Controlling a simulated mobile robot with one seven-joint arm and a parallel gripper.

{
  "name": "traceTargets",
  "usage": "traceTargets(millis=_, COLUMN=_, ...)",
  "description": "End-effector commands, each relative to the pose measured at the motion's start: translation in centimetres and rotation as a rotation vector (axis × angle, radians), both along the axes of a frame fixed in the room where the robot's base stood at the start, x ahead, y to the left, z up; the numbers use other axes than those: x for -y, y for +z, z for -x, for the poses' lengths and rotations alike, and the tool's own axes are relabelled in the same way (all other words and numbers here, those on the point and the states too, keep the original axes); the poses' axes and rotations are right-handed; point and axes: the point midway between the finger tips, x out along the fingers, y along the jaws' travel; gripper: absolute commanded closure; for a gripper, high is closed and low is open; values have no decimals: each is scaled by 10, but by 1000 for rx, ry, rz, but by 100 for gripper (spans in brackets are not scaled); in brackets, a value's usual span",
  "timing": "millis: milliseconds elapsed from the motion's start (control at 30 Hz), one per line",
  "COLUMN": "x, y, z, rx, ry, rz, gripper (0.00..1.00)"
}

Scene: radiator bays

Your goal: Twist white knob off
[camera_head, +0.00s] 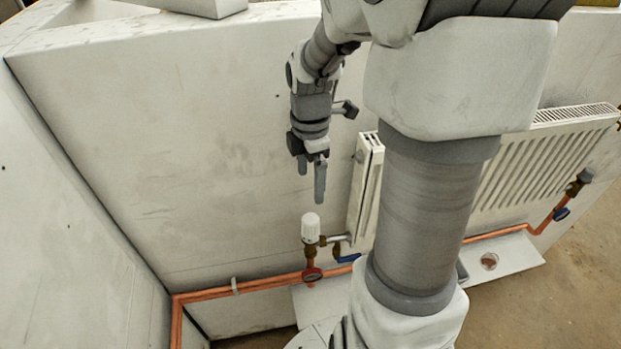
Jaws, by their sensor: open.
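The white knob (311,227) stands upright on the brass valve at the left end of the radiator. My gripper (311,183) is above the knob and points down, with a gap between its fingertips and the knob's top. Its fingers are apart and hold nothing.
The white radiator (365,190) is right of the knob, partly hidden by my arm. A blue lever (347,258) is beside the valve. The wall left of the knob is bare.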

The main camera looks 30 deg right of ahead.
Motion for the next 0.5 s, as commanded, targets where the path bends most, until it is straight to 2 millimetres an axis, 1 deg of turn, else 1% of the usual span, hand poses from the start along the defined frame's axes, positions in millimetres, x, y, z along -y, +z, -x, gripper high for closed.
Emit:
traceTargets(millis=133, x=0, y=-4, z=0, rx=-2, ry=33, rz=0, gripper=6)
traceTargets(millis=233, x=0, y=-16, z=1, rx=-4, ry=33, rz=0, gripper=6)
traceTargets(millis=367, x=-1, y=-40, z=1, rx=-6, ry=32, rz=-3, gripper=6)
traceTargets(millis=500, x=-1, y=-68, z=1, rx=-5, ry=32, rz=-2, gripper=6)
